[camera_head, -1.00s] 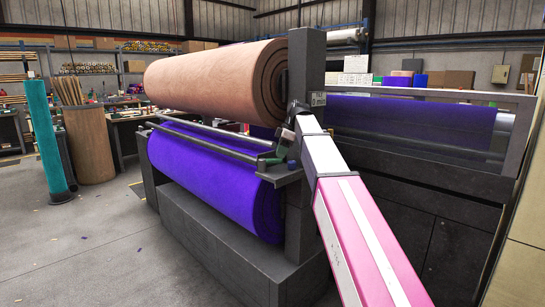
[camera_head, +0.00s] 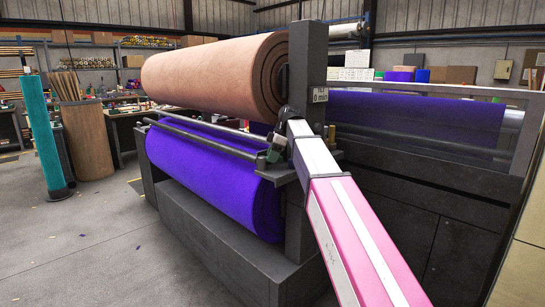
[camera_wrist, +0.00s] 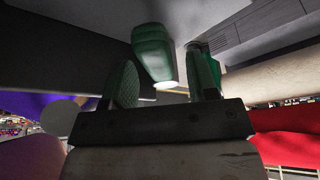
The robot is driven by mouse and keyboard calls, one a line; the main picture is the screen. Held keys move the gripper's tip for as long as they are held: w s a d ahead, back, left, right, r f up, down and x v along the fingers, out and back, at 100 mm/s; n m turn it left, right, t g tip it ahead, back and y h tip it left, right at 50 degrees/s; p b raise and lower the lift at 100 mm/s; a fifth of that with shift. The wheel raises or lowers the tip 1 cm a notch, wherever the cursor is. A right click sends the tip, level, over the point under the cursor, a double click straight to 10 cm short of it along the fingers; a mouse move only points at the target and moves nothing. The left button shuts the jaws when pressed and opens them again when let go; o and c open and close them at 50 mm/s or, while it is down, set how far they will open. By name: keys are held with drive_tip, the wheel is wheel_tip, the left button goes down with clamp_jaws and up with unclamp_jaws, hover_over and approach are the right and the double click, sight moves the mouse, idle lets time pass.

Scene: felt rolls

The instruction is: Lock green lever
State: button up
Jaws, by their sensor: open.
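The green lever (camera_wrist: 153,52) shows in the wrist view as a dark green block with a pale lower end. It stands just beyond my gripper (camera_wrist: 165,80), roughly in line with the gap between its two green-padded fingers. The fingers are apart and nothing is seen held between them. In the head view my gripper (camera_head: 276,148) is at the near end of the roll machine, beside its dark upright post. It is small and partly hidden by my arm there, so I cannot tell lever from finger or whether they touch.
A tan felt roll (camera_head: 215,75) lies above a purple roll (camera_head: 205,180) on the machine, with metal bars (camera_head: 205,135) between them. The dark post (camera_head: 306,75) stands close to my arm. A teal roll (camera_head: 42,135) and a brown roll (camera_head: 87,140) stand at left.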

clamp_jaws()
drive_tip(key=shift+s, duration=0.15)
drive_tip(key=m, duration=0.1)
drive_tip(key=s+m+t, duration=0.1)
drive_tip(key=m, duration=0.2)
drive_tip(key=shift+s+a+t, duration=0.1)
drive_tip(key=shift+s+t, duration=0.25)
drive_tip(key=shift+t, duration=0.05)
drive_tip(key=m, duration=0.2)
drive_tip(key=s+m+t, duration=0.1)
drive_tip(key=shift+a+m+h, duration=0.3)
drive_tip(key=shift+h, duration=0.1)
drive_tip(key=shift+s+a+m+t+h, duration=0.15)
drive_tip(key=shift+m+t, duration=0.05)
drive_tip(key=shift+m, duration=0.35)
drive_tip(key=shift+s+a+m+t+h, duration=0.1)
drive_tip(key=shift+m+t+h, duration=0.1)
drive_tip(key=shift+m, duration=0.35)
unclamp_jaws()
